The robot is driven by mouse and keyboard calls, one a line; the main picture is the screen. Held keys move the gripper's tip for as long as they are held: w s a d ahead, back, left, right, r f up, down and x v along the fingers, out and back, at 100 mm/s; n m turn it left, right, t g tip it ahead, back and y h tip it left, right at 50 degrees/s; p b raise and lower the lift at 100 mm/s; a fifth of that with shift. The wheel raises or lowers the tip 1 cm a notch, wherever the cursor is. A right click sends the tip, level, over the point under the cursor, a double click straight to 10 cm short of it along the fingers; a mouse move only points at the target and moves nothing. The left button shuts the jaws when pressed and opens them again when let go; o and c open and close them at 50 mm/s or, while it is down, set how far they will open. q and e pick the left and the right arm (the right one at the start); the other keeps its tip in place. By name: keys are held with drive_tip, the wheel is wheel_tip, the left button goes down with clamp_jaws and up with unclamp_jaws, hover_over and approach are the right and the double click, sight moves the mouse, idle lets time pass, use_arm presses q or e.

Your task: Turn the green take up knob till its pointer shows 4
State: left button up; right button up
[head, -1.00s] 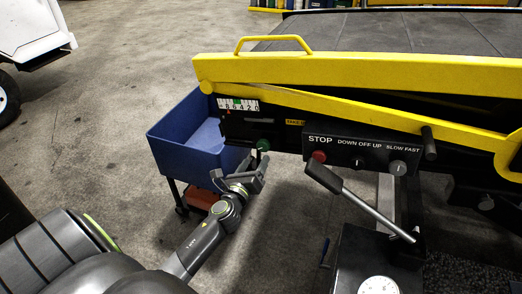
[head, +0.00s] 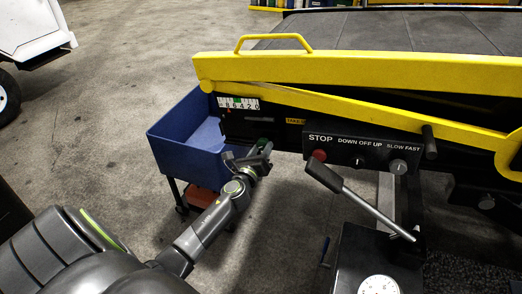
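The green take up knob (head: 263,142) sits low on the black side of the belt loader, mostly hidden behind my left gripper. Its pointer cannot be made out. A white scale (head: 238,103) with numbers and a green band is above it, too small to read a setting surely. My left gripper (head: 262,152) is at the knob, its fingers beside or around it. I cannot tell whether they touch it or how far they are closed. My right gripper is not in view.
A control panel with a red STOP button (head: 319,156) and switches is right of the knob. A lever (head: 360,202) juts out below it. A blue bin cart (head: 182,157) stands behind my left arm. A dial gauge (head: 379,288) is at the bottom.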

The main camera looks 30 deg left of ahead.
use_arm(q)
drive_tip(key=c, duration=0.3)
drive_tip(key=shift+c, duration=0.2)
drive_tip(key=n+b, duration=0.2)
drive_tip(key=n, duration=0.4)
drive_tip(key=shift+f, duration=0.1)
drive_tip(key=n+b, duration=0.3)
drive_tip(key=n, duration=0.2)
drive_tip(key=shift+n, duration=0.4)
drive_tip(key=n+b, duration=0.3)
drive_tip(key=n, duration=0.3)
drive_tip(key=n+b, duration=0.2)
drive_tip(key=n, duration=0.3)
drive_tip(key=shift+n, duration=0.4)
